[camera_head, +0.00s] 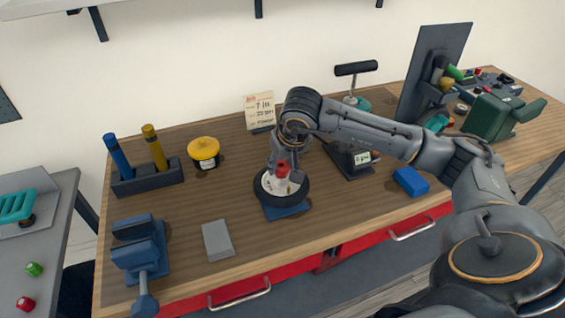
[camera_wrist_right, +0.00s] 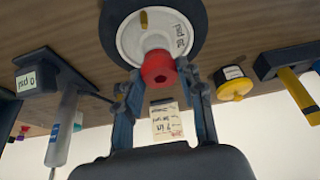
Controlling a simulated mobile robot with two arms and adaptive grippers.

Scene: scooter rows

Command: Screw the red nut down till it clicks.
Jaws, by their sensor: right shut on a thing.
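The red nut (camera_head: 282,168) sits on top of the middle of a small wheel with a white hub (camera_head: 268,186) and black tyre (camera_head: 302,196). The wheel lies on a blue stand (camera_head: 287,212) on the bench. My right gripper (camera_head: 281,170) reaches down from above and is shut on the red nut. In the right wrist view the nut (camera_wrist_right: 158,67) is between the two fingertips, against the white hub (camera_wrist_right: 135,40). The thread under the nut is hidden. My left gripper is not in view.
A blue vise (camera_head: 140,250) and grey block (camera_head: 218,240) stand front left. Blue and yellow-handled tools stand in a dark holder (camera_head: 148,178), beside a yellow-lidded tub (camera_head: 204,150). A note card (camera_head: 259,108) is behind; a blue block (camera_head: 410,181) lies right. Bare wood separates them.

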